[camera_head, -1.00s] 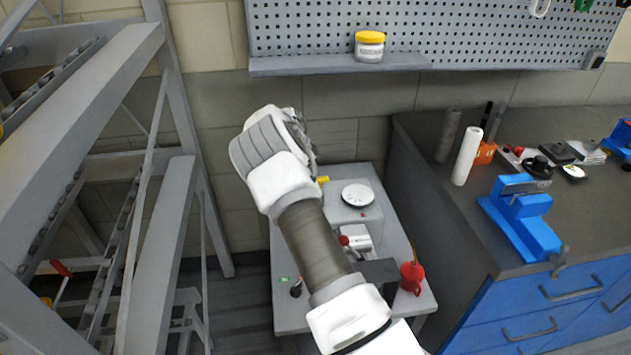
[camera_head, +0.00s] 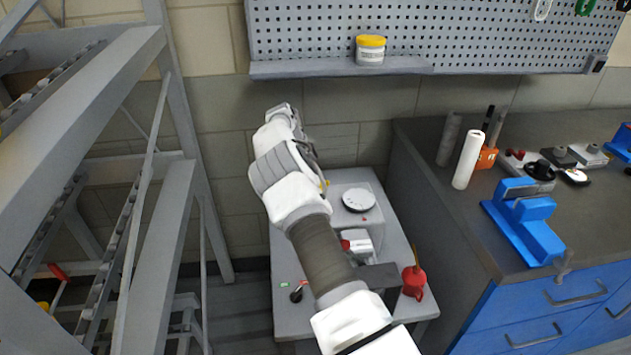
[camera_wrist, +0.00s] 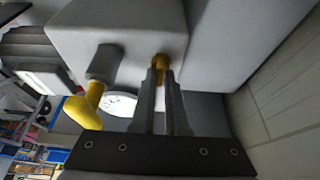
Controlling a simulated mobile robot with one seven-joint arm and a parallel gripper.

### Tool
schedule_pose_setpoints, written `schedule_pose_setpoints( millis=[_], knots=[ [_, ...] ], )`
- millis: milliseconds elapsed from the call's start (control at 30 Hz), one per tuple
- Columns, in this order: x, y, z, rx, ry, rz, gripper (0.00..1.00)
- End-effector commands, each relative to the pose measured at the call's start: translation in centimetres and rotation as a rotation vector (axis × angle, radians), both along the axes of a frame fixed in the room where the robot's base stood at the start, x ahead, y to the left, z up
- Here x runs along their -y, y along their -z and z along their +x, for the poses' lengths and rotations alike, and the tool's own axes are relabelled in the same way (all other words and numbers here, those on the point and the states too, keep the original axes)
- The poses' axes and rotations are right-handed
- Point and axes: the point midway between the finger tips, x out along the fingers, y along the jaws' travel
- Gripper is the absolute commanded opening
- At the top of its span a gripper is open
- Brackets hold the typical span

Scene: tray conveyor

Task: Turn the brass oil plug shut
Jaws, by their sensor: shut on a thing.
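The brass oil plug (camera_wrist: 160,62) is a small golden knob on the lower edge of a grey housing (camera_wrist: 115,25) in the wrist view. My gripper (camera_wrist: 161,76) has its two narrow fingers closed on the plug, and the fingers partly cover it. In the head view, the grey housing (camera_head: 342,212) stands on a grey bench, and my own arm hides the plug and my fingertips.
A yellow handle (camera_wrist: 84,108) juts from the housing left of my fingers. A white round dial (camera_head: 358,198) tops the housing. A red oil can (camera_head: 413,280) stands at the bench's right. A grey frame (camera_head: 180,220) rises left; a workbench (camera_head: 440,215) stands right.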

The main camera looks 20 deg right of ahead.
Motion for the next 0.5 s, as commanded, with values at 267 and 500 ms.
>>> schedule_pose_setpoints(
  millis=[267,500],
  knots=[
    [-0.04,0.07,-0.04,-0.001,0.002,0.002,0.2],
    [-0.02,0.04,-0.03,-0.001,0.0,0.001,0.42]
  ],
)
